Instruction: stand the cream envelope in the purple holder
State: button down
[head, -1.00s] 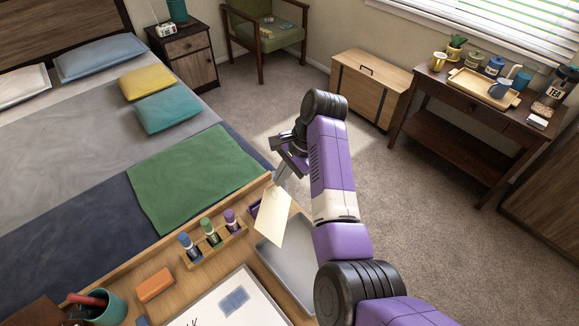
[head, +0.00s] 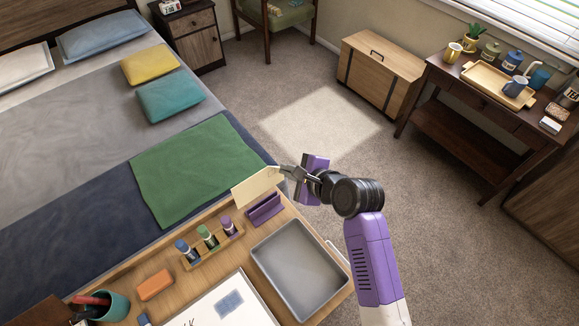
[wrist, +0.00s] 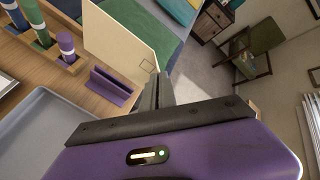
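The cream envelope (head: 257,188) is held up in the air at the far edge of the desk; it also shows in the wrist view (wrist: 118,42). My gripper (head: 285,171) is shut on the envelope's right end. The purple holder (head: 264,210) stands on the desk just below the envelope, at the far right of the marker rack. In the wrist view the holder (wrist: 110,86) shows its long slot, with the envelope's lower edge above and apart from it. The fingers (wrist: 158,93) are partly foreshortened there.
A wooden rack (head: 213,246) with several markers stands left of the holder. A grey tray (head: 300,268) lies in front of it. An orange block (head: 155,285) and a teal cup (head: 112,306) are at the left. The bed's green blanket (head: 190,170) lies beyond the desk.

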aim_at(279, 175)
jog(key=shift+r+p, duration=0.1)
jog(key=shift+p, duration=0.25)
jog(key=shift+f+b, duration=1.05)
jog(key=shift+f, duration=1.15)
jog(key=shift+p, duration=0.95)
jog(key=shift+f, duration=0.1)
dwell(0.3)
jog(key=shift+f+b, duration=1.8)
jog(key=shift+f, duration=0.9)
jog(key=c, duration=1.6)
grip_release()
